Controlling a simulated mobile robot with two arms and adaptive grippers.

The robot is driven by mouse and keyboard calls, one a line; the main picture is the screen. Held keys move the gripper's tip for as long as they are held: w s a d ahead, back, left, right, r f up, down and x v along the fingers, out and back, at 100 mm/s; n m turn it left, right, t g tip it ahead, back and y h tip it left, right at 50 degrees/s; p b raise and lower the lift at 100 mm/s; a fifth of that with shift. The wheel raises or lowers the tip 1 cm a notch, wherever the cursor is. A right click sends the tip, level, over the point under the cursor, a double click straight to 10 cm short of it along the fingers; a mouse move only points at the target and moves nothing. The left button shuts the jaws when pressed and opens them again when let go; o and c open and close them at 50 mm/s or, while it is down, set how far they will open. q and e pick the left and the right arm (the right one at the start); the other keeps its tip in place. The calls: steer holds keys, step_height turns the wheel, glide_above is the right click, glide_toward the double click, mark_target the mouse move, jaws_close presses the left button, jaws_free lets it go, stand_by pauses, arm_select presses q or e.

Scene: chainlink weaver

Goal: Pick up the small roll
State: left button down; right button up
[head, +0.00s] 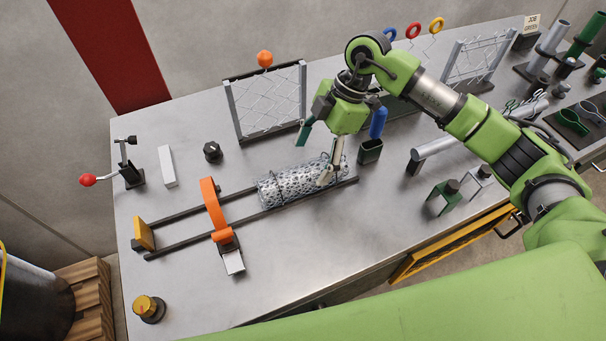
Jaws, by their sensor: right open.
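A silvery wire mesh roll (290,186), the only roll I can make out, lies on its side across two dark rails on the metal table. My right gripper (316,160) is above the roll's right end, pointing down with its fingers spread. One fingertip is behind the roll. The other overlaps the roll's right end in the picture, and I cannot tell whether it touches. The gripper holds nothing that I can see. My left gripper is not in view.
An orange hoop (214,207) straddles the rails left of the roll, with a yellow end block (144,235) further left. A mesh panel in a frame (267,103) stands behind.

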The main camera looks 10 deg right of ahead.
mark_target(310, 166)
steer(key=shift+s+a+f, duration=0.15)
steer(key=shift+s+f, duration=0.05)
steer(key=shift+f, duration=0.1)
steer(key=x, duration=0.1)
steer(key=p+x, duration=0.2)
steer(key=shift+s+f, duration=0.25)
steer(key=shift+s, duration=0.05)
steer(key=shift+a+f, duration=0.2)
steer(key=shift+f, duration=0.25)
steer(key=shift+w+r, duration=0.1)
steer(key=c, duration=1.6)
